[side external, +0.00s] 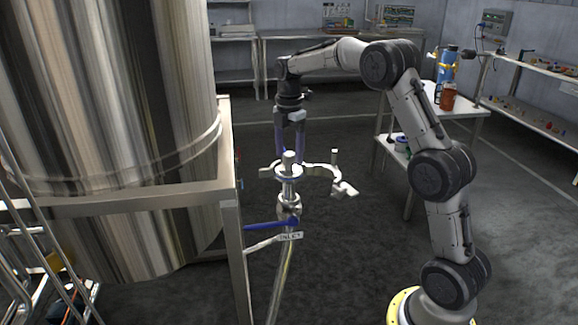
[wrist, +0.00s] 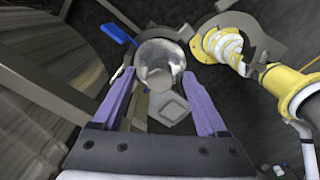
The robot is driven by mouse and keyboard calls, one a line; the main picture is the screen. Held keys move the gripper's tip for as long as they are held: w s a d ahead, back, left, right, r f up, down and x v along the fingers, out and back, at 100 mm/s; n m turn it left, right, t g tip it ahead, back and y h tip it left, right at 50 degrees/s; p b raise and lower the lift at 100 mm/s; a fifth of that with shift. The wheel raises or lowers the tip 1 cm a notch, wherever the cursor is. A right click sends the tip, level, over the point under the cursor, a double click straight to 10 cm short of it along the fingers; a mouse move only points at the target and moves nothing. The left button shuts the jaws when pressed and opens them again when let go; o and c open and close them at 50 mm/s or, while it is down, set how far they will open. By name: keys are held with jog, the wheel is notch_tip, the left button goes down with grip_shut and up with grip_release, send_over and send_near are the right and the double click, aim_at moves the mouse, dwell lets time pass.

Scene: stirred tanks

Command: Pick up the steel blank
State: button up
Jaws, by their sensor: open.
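The steel blank (side external: 288,158) shows in the side view as a short upright metal piece with a round disc, at the top of the inlet pipe. In the wrist view, a round shiny steel face (wrist: 160,62) lies between and just beyond the fingertips; I take it to be the blank. My gripper (side external: 291,158) points down right above and around the pipe top, with its purple fingers apart. In the wrist view, the fingers (wrist: 158,76) stand either side of the steel with gaps. I cannot tell whether either finger touches it.
An open clamp (side external: 322,173) hangs around the pipe top, spreading right. A blue valve lever (side external: 268,225) and an INLET tag (side external: 290,237) sit below. The large steel tank (side external: 110,130) and its frame (side external: 232,190) stand close left. Yellow-and-white fittings (wrist: 290,88) show right.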

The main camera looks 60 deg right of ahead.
notch_tip(320, 180, down, 2)
grip_shut()
dwell(0.5)
jog(key=shift+r, duration=0.1)
